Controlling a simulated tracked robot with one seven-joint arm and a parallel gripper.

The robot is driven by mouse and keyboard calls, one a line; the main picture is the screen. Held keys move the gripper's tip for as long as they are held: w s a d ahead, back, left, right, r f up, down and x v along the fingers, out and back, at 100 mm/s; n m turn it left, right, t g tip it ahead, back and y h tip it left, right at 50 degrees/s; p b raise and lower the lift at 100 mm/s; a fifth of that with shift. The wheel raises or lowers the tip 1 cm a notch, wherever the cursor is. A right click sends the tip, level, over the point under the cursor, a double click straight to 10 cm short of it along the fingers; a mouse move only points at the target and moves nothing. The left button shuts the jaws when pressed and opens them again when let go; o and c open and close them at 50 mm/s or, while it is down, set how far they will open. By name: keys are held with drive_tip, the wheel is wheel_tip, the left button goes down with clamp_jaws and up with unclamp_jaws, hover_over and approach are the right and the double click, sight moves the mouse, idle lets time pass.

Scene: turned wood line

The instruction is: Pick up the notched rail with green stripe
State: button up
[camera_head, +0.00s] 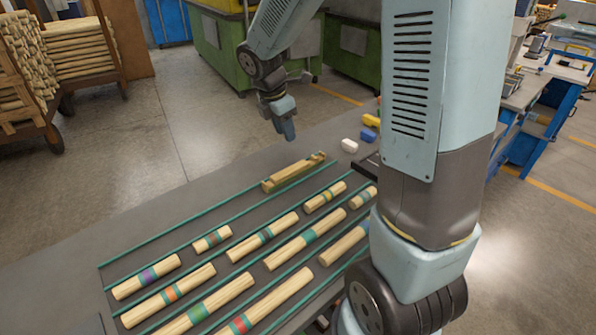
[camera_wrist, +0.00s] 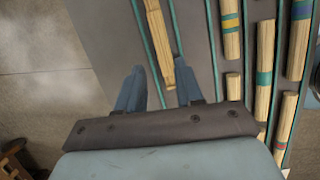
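A long, light wood notched rail (camera_head: 292,173) lies in the far lane of the rack. It has a raised end and a cut along its top. I cannot clearly tell a green stripe on it from the green divider beside it. My gripper (camera_head: 290,138) hangs above and beyond the rail, apart from it in the head view. In the wrist view my gripper (camera_wrist: 158,63) is open, its two fingers spread with nothing held. The rail (camera_wrist: 157,38) runs away between and ahead of the fingers, its near end towards the right finger.
The grey table's left side (camera_head: 50,275) is bare.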

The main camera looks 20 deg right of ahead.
sight(294, 167)
drive_tip(key=shift+n, duration=0.5)
drive_tip(key=x, duration=1.5)
drive_tip(key=shift+w+a, duration=0.2)
drive_tip(key=shift+w, duration=0.05)
drive_tip(key=shift+c, duration=0.3)
clamp_jaws()
